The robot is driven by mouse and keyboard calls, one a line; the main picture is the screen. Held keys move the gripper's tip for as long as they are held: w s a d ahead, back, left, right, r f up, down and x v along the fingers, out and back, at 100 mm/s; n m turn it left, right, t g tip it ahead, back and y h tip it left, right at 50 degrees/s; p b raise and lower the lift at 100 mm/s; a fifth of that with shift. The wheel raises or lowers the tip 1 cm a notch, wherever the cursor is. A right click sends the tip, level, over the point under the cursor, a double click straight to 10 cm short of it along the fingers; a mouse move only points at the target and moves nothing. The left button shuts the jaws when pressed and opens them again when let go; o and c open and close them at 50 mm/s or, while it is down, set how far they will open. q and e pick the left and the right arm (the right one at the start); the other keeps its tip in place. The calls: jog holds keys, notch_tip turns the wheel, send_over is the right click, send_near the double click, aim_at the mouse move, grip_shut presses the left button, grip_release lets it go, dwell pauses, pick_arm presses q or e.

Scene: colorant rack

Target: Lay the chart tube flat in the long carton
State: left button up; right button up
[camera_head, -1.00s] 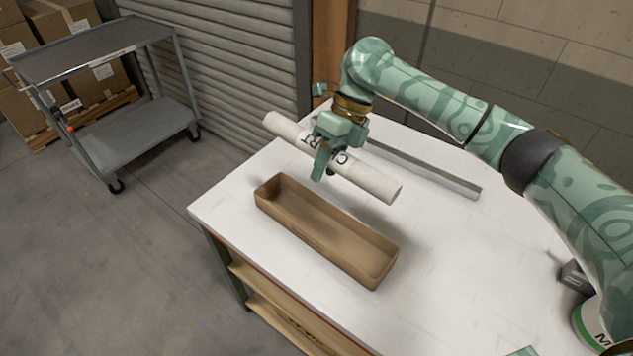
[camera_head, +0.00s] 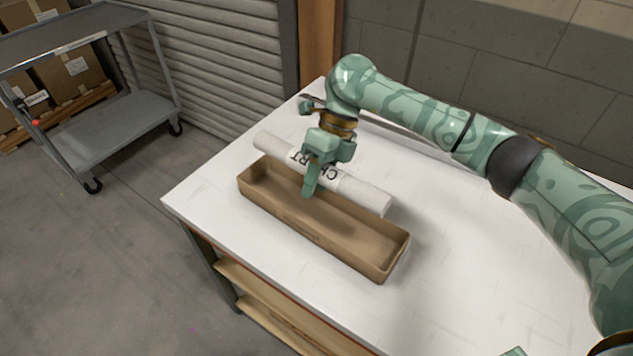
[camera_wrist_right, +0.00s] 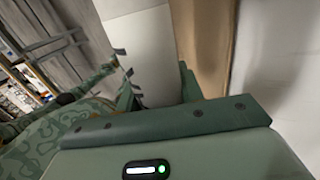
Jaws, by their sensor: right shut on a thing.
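The white chart tube (camera_head: 358,193), with dark lettering, is held level in the head view, roughly parallel to the long carton. My right gripper (camera_head: 312,180) is shut on the tube near its middle. The long carton (camera_head: 330,237) is brown, open-topped and stands on the white table. The tube is above the carton's far long side, and its right end reaches near the carton's right end. In the right wrist view the tube (camera_wrist_right: 143,50) runs up from the gripper, with a brown strip of carton (camera_wrist_right: 205,40) beside it.
The white table (camera_head: 440,270) has free room to the right of and in front of the carton. A grey bar lies behind, mostly hidden by my right arm. A grey cart (camera_head: 110,120) and boxes (camera_head: 75,70) stand on the floor at left.

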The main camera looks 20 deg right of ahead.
jog(key=shift+f+b, duration=1.85)
jog(key=shift+f, duration=0.5)
pick_arm(q)
jog(key=shift+g, duration=0.3)
jog(key=shift+s+f+b, duration=0.25)
jog(key=shift+s+f, duration=0.15)
jog(key=shift+f, duration=0.4)
jog(key=shift+s+f+b, duration=0.2)
jog(key=shift+s+f, duration=0.15)
jog(key=shift+f, duration=0.45)
jog(key=shift+s+f+b, duration=0.25)
jog(key=shift+s+f, duration=0.15)
jog(key=shift+f, duration=0.4)
pick_arm(e)
jog(key=shift+f, duration=1.7)
jog(key=o, duration=1.1)
pick_arm(q)
jog(key=r+p, duration=0.1)
jog(key=w+r+p, duration=0.1)
jog(key=r+p, duration=0.2)
jog(key=shift+w+r+p, duration=0.2)
jog(key=shift+w+p, duration=0.2)
pick_arm(e)
jog(key=v, duration=1.6)
jog(key=shift+d+r, duration=0.1)
jog(key=shift+r, duration=0.05)
jog(key=shift+r, duration=0.1)
